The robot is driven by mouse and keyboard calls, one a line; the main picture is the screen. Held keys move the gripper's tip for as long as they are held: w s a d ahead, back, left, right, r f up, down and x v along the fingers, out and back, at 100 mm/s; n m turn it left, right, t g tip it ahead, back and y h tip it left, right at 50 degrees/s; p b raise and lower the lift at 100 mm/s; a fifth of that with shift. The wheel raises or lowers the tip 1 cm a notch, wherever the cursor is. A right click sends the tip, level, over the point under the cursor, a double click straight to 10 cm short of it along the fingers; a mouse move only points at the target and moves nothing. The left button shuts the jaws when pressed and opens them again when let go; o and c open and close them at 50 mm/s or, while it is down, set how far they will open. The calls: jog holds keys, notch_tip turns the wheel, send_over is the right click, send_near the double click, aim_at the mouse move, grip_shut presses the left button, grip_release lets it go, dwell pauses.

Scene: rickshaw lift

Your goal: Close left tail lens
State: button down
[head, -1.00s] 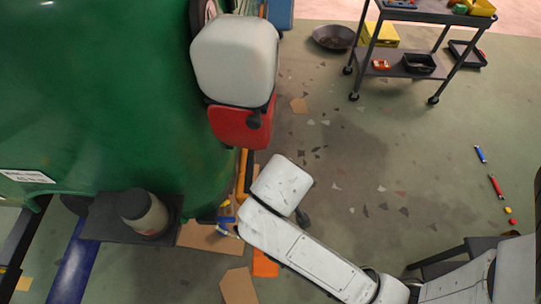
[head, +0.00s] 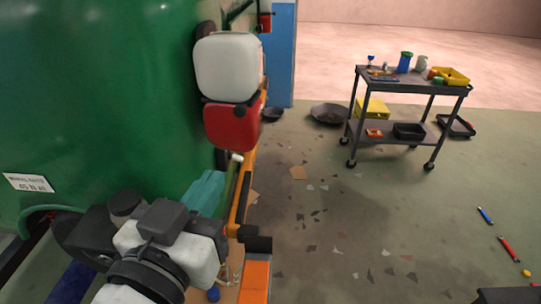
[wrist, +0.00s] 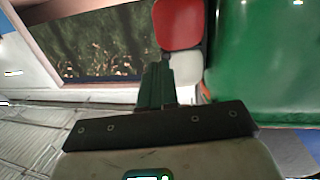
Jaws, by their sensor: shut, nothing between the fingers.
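The tail lamp on the green rickshaw body's rear corner has a rounded white block (head: 230,66) above a red lens (head: 232,125) in the head view. In the wrist view the red part (wrist: 178,24) and white part (wrist: 187,68) lie just beyond my fingers. I cannot tell how far the lens stands open. My gripper (head: 212,181) is shut and empty, its teal fingers below and left of the red lens, close to the green body. In the wrist view my gripper (wrist: 156,66) points towards the lamp; contact is not clear.
The green body (head: 90,110) fills the left side. An orange bar (head: 237,201) and an orange block (head: 255,281) lie right of my gripper. A grey cart (head: 412,88) stands at the back right. Debris is scattered over the open floor (head: 330,215).

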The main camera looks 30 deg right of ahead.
jog(key=p, duration=0.4)
send_near(252, 122)
jog(key=shift+h, duration=0.3)
jog(key=x, duration=0.5)
jog(key=shift+w+d, duration=0.15)
jog(key=shift+w, duration=0.1)
jog(key=shift+w+d+f, duration=0.2)
jog(key=shift+w+d, duration=0.25)
jog(key=shift+d, duration=0.05)
